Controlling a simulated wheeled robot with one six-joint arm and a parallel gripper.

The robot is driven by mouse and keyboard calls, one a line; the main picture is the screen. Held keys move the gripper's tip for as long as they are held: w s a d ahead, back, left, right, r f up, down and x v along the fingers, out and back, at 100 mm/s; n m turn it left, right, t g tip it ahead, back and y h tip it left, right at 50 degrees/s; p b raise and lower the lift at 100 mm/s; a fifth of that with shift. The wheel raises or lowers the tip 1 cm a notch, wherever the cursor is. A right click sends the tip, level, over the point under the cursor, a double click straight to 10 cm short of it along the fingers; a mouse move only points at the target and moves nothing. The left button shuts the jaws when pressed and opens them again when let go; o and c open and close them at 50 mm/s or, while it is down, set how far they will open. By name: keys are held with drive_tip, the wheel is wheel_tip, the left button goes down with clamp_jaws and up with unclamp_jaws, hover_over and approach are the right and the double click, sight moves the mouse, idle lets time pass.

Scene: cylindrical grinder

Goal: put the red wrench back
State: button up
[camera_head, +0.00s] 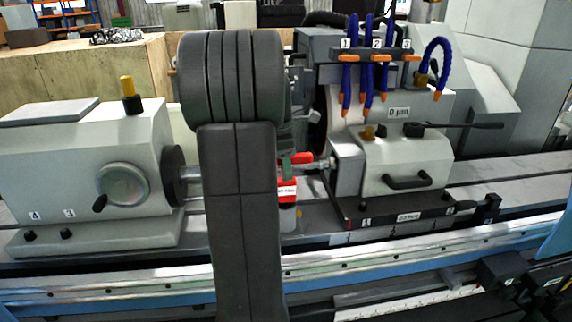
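I cannot pick out the red wrench with certainty. A small red piece (302,158) shows just right of my dark grey arm, near the spindle line of the grinder. Below it is a red part with a white label (287,191), partly covered by my arm. Either could belong to the wrench or to its holder. My gripper is mostly or wholly hidden behind my arm link; only some grey and greenish parts show at the arm's right edge, close to the red piece. Whether the gripper is open, or holds anything, does not show.
The grinder's left head (80,165) with its handwheel (123,185) stands left of my arm. The right head (405,145) has blue coolant hoses (367,65) above and a protruding black lever (470,125). A blue and silver rail (420,248) runs along the front.

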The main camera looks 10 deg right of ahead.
drive_tip(key=r, duration=0.4)
drive_tip(key=a+r, duration=0.1)
drive_tip(key=r, duration=0.7)
drive_tip(key=shift+a+r, duration=0.15)
drive_tip(key=shift+a, duration=0.1)
idle(1.0)
